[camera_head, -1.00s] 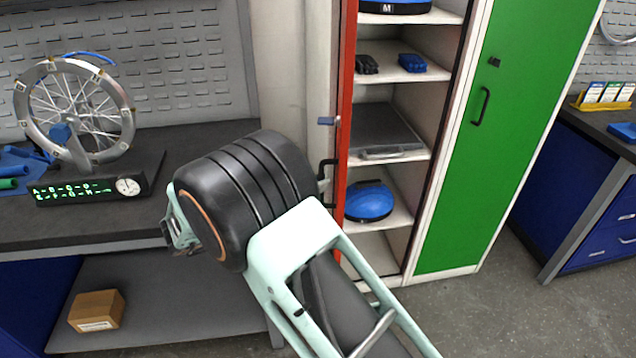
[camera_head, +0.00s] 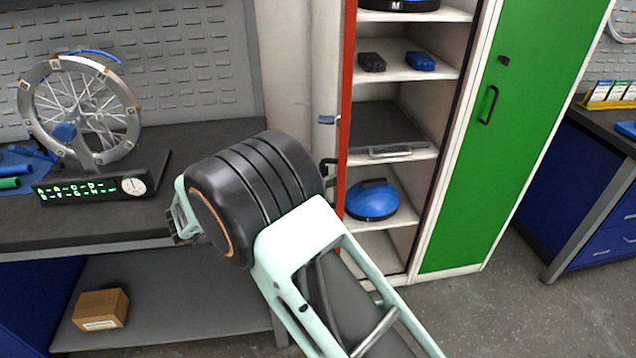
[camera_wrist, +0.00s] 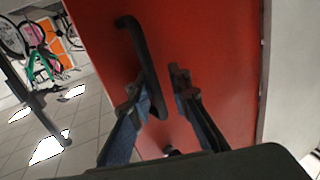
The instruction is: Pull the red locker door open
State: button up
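The red locker door (camera_head: 348,120) stands swung open and is seen nearly edge-on in the head view. The shelves beside it are exposed. In the wrist view the red door face (camera_wrist: 220,60) fills the middle, with its black bar handle (camera_wrist: 141,55) upright and a little tilted. My gripper (camera_wrist: 160,98) is open, its two fingers spread at the lower part of the handle. The handle's lower end appears between the fingers; I cannot tell whether they touch it. In the head view the fingers cannot be made out, and the black handle (camera_head: 329,170) shows beside my arm.
A closed green door (camera_head: 510,130) adjoins the shelves, which hold a blue dome (camera_head: 372,200) and small items. A workbench (camera_head: 60,228) at left carries a wheel stand (camera_head: 80,110); a cardboard box (camera_head: 101,309) sits below. Floor is clear at lower right.

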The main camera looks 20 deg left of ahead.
jog(key=shift+o, duration=1.1)
jog(key=shift+w+d+f, duration=0.1)
jog(key=shift+w+f, duration=0.05)
jog(key=shift+w, duration=0.1)
jog(key=shift+s, duration=0.2)
jog(key=v, duration=1.2)
